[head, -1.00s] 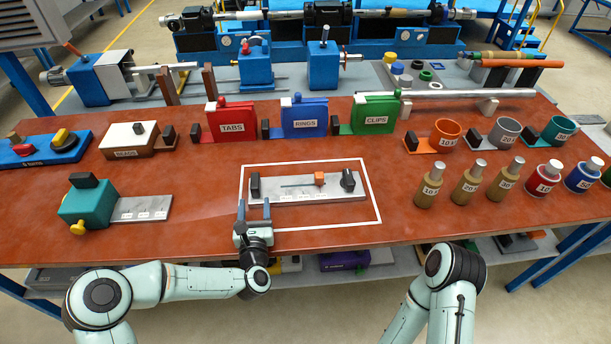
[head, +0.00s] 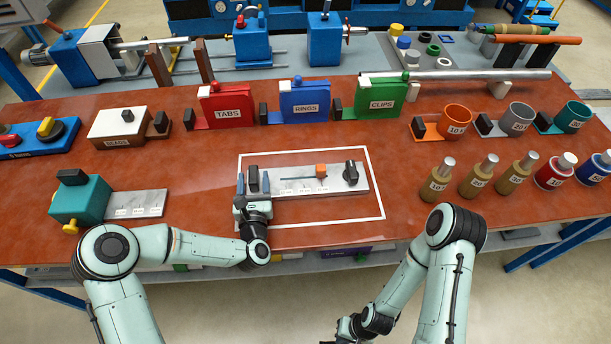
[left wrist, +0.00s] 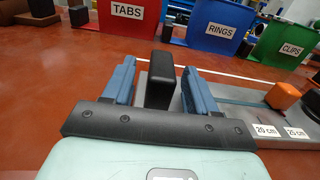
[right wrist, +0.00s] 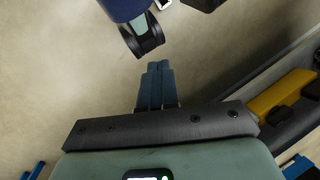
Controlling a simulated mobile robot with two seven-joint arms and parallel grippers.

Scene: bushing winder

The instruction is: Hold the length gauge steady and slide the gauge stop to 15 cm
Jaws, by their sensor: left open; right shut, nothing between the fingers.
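The length gauge (head: 300,187) is a grey plate inside a white outline on the red table. Its orange gauge stop (head: 321,171) sits on the slot towards the right, and it also shows in the left wrist view (left wrist: 283,96), near the "25 cm" label (left wrist: 297,133). A black grip block (left wrist: 160,80) stands at the gauge's left end. My left gripper (head: 253,180) is open, its fingers either side of that block, with gaps visible. My right gripper (right wrist: 158,70) is shut and empty, over the floor in front of the table. Smaller scale labels are unreadable in the head view.
A black knob (head: 351,172) stands at the gauge's right end. Red TABS (head: 227,106), blue RINGS (head: 304,102) and green CLIPS (head: 381,99) bins stand behind. A teal block (head: 80,199) is at left; several bottles (head: 437,180) stand at right.

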